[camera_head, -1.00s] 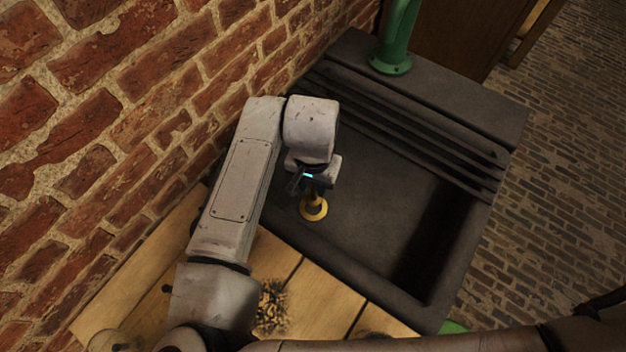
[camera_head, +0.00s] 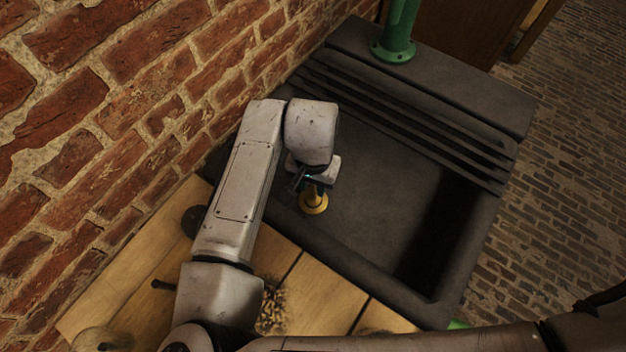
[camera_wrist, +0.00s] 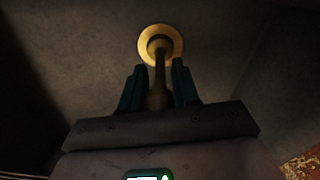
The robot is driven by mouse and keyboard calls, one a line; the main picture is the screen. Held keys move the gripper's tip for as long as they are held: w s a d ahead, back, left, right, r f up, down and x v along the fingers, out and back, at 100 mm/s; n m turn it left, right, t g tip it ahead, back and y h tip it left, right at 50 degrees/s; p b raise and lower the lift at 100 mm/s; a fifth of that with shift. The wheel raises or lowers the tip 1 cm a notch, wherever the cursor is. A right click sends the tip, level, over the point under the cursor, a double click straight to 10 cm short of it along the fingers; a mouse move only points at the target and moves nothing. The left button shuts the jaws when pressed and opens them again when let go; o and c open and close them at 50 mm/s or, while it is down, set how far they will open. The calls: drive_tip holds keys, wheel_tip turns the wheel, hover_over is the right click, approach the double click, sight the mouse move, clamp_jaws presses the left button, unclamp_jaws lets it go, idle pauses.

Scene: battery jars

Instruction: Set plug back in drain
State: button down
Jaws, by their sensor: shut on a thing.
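The drain is a yellow ring (camera_head: 314,208) in the floor of the dark sink, near its left front corner. In the wrist view the same drain ring (camera_wrist: 173,36) lies straight ahead of the fingers. My gripper (camera_head: 316,187) is just above it, pointing down. In the wrist view my gripper (camera_wrist: 158,68) has its two dark teal fingers shut on the stem of the brass-coloured plug (camera_wrist: 158,88). The plug's far end overlaps the ring's middle. I cannot tell whether it is seated in the hole or just over it.
The dark stone sink (camera_head: 400,185) has a raised ribbed ledge at the back and walls around it. A green tap base (camera_head: 393,50) stands behind. A brick wall (camera_head: 130,110) is close on the left. A wooden counter (camera_head: 315,290) lies in front.

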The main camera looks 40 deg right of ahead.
idle(0.3)
drive_tip(key=c, duration=0.8)
unclamp_jaws()
drive_tip(key=shift+o, duration=0.2)
wheel_tip(320, 180, up, 11)
drive_tip(key=shift+f, duration=0.1)
